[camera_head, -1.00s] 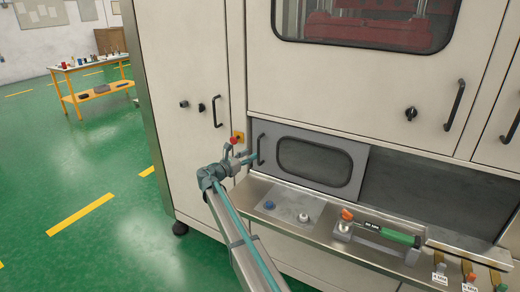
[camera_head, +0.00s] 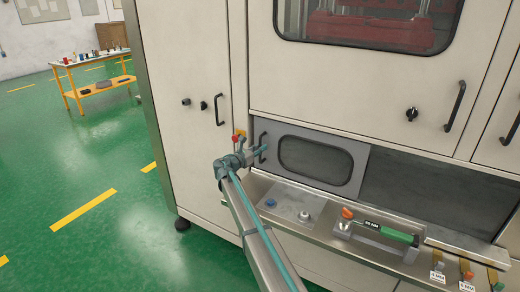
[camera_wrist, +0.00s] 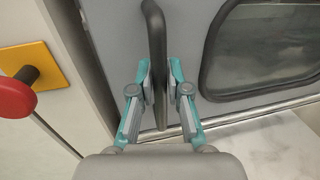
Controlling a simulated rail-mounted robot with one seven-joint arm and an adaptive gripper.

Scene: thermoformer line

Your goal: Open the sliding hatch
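The sliding hatch (camera_head: 355,178) is a grey panel with a dark rounded window, set low in the cream machine front. Its black upright bar handle (camera_head: 263,140) is at its left end. In the wrist view the handle (camera_wrist: 157,40) runs down between the two teal-and-grey fingers of my gripper (camera_wrist: 161,88). The fingers stand on either side of the bar and look slightly apart, with a small gap on the right side. In the head view my gripper (camera_head: 260,151) is at the handle, its fingertips partly hard to make out.
A red knob on a yellow plate (camera_head: 240,136) is just left of the handle; it is close in the wrist view (camera_wrist: 48,68). A steel ledge (camera_head: 285,190) below carries buttons and a green-handled tool (camera_head: 392,235). A grey recessed area (camera_head: 420,192) is right of the hatch.

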